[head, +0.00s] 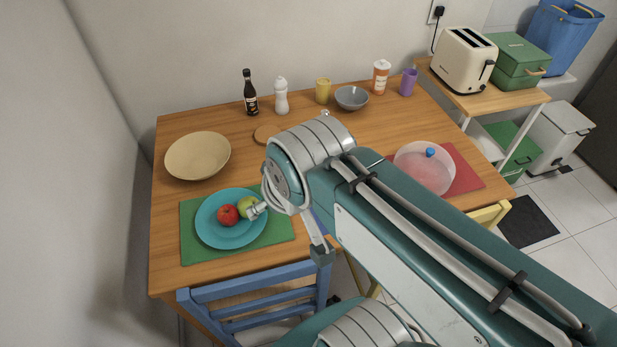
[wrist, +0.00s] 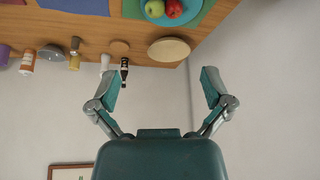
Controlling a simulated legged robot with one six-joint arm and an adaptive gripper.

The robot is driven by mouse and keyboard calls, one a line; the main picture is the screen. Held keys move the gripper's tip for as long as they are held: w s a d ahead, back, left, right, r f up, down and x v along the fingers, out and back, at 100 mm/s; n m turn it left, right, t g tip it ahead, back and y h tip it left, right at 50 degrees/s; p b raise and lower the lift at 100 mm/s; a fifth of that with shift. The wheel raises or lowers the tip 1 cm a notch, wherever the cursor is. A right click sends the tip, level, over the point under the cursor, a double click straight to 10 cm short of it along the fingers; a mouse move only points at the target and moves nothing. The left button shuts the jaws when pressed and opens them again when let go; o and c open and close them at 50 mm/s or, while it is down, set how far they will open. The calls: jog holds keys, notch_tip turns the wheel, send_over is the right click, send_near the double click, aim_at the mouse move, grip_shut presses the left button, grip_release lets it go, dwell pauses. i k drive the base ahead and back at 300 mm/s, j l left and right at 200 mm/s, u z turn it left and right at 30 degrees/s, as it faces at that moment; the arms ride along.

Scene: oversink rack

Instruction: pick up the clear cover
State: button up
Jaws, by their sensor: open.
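The clear cover (head: 424,168) is a see-through dome with a blue knob on top. It sits over the red mat at the right of the table in the head view, with something pale and round under it. The cover does not show in the wrist view. My gripper (wrist: 162,88) is open and empty in the wrist view, its two fingers spread wide against the bare wall. In the head view my arm crosses the table to the left of the cover and hides most of the gripper, which is well apart from the cover.
A teal plate (head: 232,235) with a red apple (head: 228,215) and a green apple is on the green mat (head: 191,226). A beige bowl (head: 198,156), dark bottle (head: 250,94) and grey bowl (head: 351,98) stand behind. Chairs (head: 240,291) line the front edge.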

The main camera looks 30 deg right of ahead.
aim_at(427, 163)
jog(key=k+j, duration=0.1)
jog(key=k, duration=0.15)
jog(key=k+j, duration=0.1)
jog(key=k, duration=0.2)
jog(key=k+j+z, duration=0.1)
jog(key=z, duration=1.5)
jog(key=l+u, duration=0.1)
jog(key=u, duration=1.4)
jog(key=i+l+z, duration=0.1)
jog(key=l+z, duration=0.25)
jog(key=i+l+z, duration=0.15)
jog(key=l+z, duration=0.15)
jog(key=l, duration=0.25)
jog(key=i+l+z, duration=0.25)
jog(key=z, duration=0.15)
